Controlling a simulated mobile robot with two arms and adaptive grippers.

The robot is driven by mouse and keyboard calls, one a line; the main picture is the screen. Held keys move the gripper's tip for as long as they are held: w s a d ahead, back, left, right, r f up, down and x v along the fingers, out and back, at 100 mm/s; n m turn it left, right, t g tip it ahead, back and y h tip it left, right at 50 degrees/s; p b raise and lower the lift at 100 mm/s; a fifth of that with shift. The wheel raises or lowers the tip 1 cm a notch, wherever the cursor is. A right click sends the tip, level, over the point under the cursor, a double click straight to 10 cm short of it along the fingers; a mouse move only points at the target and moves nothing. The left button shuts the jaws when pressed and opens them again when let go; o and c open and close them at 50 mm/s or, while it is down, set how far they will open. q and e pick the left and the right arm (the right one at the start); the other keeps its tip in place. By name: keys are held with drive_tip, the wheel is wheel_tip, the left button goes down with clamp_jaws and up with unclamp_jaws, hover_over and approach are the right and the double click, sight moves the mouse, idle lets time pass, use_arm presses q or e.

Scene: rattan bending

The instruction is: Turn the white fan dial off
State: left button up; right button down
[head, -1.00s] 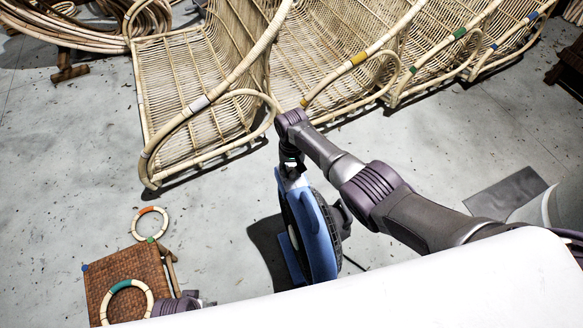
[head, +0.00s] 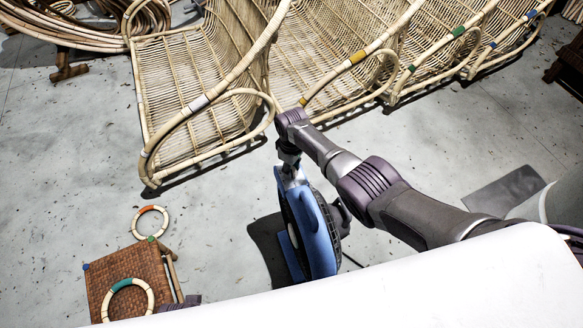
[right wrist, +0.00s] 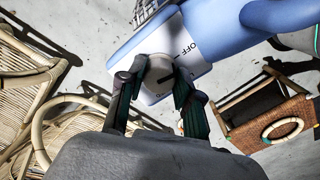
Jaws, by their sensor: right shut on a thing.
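The blue fan (head: 320,245) stands upright on the floor in the head view. In the right wrist view its white dial (right wrist: 158,77) sits on a pale panel with the word OFF (right wrist: 190,48) beside it. My right gripper (head: 290,168) is at the top of the fan. In the right wrist view its two dark fingers (right wrist: 159,72) are shut on the dial, one on each side. A dark mark shows on the dial's face, apart from the OFF label. Only a small purple piece of my left arm shows at the bottom of the head view; its gripper is hidden.
Rattan chairs (head: 200,95) stand in a row behind the fan. A woven stool (head: 118,270) with a rattan ring (head: 128,298) is at lower left, another ring (head: 150,222) near it. A white surface (head: 420,290) fills the lower right.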

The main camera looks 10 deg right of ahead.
sight(292, 170)
drive_tip(key=shift+n, duration=0.8)
use_arm(q)
drive_tip(key=shift+w+r, duration=0.1)
drive_tip(key=shift+w, duration=0.1)
drive_tip(key=shift+w+d+r, duration=0.1)
drive_tip(key=shift+w, duration=0.05)
use_arm(e)
drive_tip(key=shift+n, duration=0.3)
drive_tip(key=c, duration=0.8)
unclamp_jaws()
drive_tip(key=shift+r, duration=0.1)
wheel_tip(292, 170, up, 12)
drive_tip(key=shift+f, duration=0.1)
use_arm(q)
drive_tip(key=shift+s, duration=0.2)
